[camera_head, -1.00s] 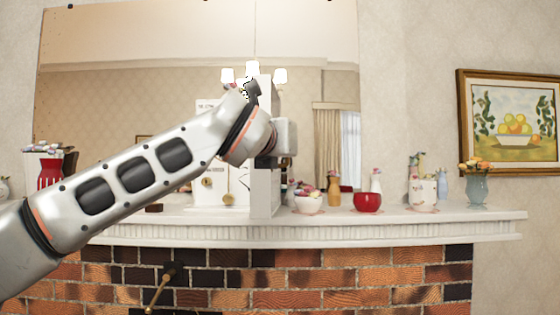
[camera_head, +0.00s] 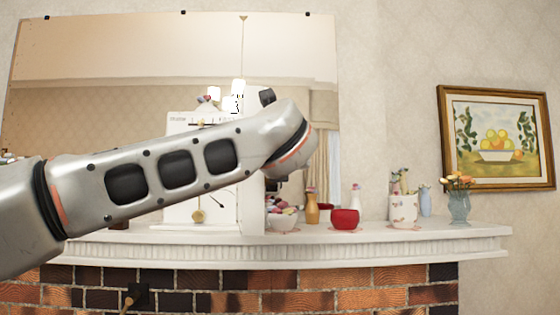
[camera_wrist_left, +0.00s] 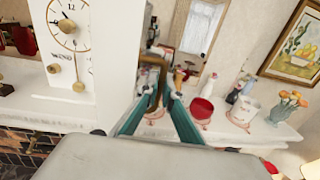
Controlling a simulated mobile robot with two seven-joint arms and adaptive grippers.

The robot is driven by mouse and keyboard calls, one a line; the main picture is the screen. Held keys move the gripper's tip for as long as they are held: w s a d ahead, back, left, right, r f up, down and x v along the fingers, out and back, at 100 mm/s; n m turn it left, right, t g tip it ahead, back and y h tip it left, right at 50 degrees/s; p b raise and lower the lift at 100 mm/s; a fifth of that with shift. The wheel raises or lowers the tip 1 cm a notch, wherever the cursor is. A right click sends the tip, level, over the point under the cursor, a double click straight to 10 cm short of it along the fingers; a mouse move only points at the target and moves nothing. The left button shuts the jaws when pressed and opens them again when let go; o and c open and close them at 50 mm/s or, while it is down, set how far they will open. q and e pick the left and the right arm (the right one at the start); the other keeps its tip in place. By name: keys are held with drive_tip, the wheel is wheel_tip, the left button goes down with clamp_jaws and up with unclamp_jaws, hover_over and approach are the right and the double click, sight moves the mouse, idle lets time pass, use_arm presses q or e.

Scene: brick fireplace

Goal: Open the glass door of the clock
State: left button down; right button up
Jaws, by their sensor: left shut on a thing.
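The white clock stands on the mantel. In the left wrist view its dial (camera_wrist_left: 68,22) and pendulum (camera_wrist_left: 78,86) show at the left, beside a white side panel (camera_wrist_left: 116,60). In the head view my arm covers much of the clock (camera_head: 178,212). A brass handle (camera_wrist_left: 155,68) is beside the panel. My left gripper (camera_wrist_left: 158,94) has its teal fingers closed around the handle's lower end. The clear pane cannot be made out, so I cannot tell how far the door is open. My right gripper is not in view.
On the mantel (camera_head: 380,240), right of the clock, stand a bowl (camera_head: 282,223), a red pot (camera_head: 345,219), a floral cup (camera_head: 404,211) and a flower vase (camera_head: 459,208). A large mirror (camera_head: 100,110) is behind. Brick (camera_head: 330,300) lies below.

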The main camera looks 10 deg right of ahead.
use_arm(q)
drive_tip(key=shift+s+d+f, duration=0.1)
drive_tip(key=shift+d+f, duration=0.2)
drive_tip(key=shift+f, duration=0.05)
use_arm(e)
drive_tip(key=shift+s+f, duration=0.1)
use_arm(q)
drive_tip(key=c, duration=2.6)
unclamp_jaws()
drive_tip(key=shift+o, duration=0.3)
drive_tip(key=shift+r, duration=0.15)
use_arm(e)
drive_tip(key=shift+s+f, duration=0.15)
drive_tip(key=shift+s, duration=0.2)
use_arm(q)
drive_tip(key=shift+a+r, duration=0.15)
drive_tip(key=shift+a, duration=0.05)
drive_tip(key=v, duration=1.2)
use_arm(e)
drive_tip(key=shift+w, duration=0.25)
use_arm(q)
drive_tip(key=shift+d, duration=0.15)
